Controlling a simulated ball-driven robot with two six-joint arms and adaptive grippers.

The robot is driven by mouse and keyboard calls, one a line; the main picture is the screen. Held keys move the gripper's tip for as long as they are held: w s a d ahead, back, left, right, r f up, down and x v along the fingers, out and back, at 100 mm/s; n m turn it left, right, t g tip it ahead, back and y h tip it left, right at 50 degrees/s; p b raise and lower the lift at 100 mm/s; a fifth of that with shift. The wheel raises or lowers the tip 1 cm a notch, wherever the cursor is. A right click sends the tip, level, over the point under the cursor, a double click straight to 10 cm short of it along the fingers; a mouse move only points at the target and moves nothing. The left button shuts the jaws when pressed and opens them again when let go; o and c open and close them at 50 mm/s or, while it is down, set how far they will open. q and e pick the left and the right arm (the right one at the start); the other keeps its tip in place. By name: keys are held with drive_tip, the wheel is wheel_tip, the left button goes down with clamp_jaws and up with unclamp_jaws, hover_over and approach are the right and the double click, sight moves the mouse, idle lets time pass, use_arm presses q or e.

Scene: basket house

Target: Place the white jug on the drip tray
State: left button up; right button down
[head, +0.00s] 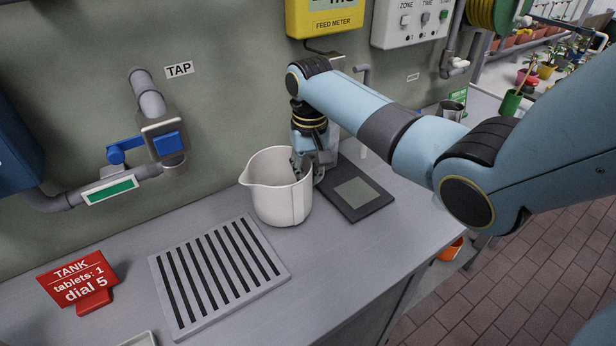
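The white jug (277,194) stands upright on the grey counter, or just above it; I cannot tell which. Its spout points left. The drip tray (219,272), a grey plate with dark slots, lies on the counter to the left and nearer, apart from the jug. My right gripper (306,172) points down at the jug's right rim, with a finger inside the rim and a part outside. It seems closed around the jug's wall, though the contact is partly hidden. My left gripper is not in view.
A grey tap (160,130) with a blue handle sticks out from the wall behind the tray. A dark pad (354,190) lies right of the jug. A red tank sign (80,284) stands left of the tray. The counter between jug and tray is clear.

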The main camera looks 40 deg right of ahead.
drive_tip(key=shift+f, duration=0.5)
drive_tip(key=c, duration=1.5)
unclamp_jaws()
drive_tip(key=shift+s, duration=0.1)
